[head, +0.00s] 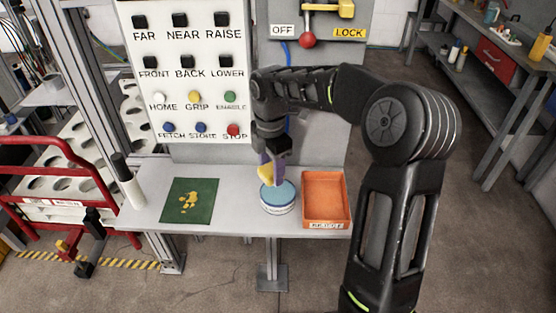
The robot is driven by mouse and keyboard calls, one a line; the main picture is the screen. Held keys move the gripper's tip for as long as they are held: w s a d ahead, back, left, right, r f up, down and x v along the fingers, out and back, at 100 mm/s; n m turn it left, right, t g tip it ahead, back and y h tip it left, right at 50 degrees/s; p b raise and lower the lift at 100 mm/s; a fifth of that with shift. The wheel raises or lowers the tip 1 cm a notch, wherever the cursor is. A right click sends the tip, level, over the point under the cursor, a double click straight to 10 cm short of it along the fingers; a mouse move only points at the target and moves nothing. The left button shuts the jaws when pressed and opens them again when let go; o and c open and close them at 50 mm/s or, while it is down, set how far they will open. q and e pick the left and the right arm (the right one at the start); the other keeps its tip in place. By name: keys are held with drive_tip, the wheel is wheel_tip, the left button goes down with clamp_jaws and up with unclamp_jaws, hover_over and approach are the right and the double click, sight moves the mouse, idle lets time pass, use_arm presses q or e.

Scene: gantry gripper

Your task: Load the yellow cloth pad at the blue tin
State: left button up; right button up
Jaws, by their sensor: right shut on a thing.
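My right gripper (269,162) reaches down over the shelf and is shut on the yellow cloth pad (267,173). The fingers partly hide the pad, and a purple strip shows beside it. The round blue tin (278,197), with a pale side and a blue top, stands on the shelf directly below. The pad's lower edge is at the tin's top; I cannot tell whether they touch. My left gripper is not in view.
On the grey shelf (150,218) lie a green mat with yellow patches (203,211) and an orange tray (326,225) right of the tin. A dark-topped white cylinder (131,188) stands at left. A button panel (180,105) and red lever (308,40) rise behind.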

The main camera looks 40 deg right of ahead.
sight(278, 192)
drive_tip(key=shift+s+d+r+n, duration=0.15)
drive_tip(key=shift+d+r+n, duration=0.1)
drive_tip(key=shift+d+n, duration=0.25)
drive_tip(key=shift+s+d+r+n, duration=0.2)
drive_tip(key=shift+d+n, duration=0.1)
drive_tip(key=shift+n, duration=0.3)
drive_tip(key=shift+f, duration=0.15)
drive_tip(key=shift+f+b, duration=2.45)
drive_tip(key=shift+f, duration=0.45)
drive_tip(key=shift+f, duration=0.45)
wheel_tip(278, 192, up, 7)
drive_tip(key=p, duration=0.6)
idle(0.8)
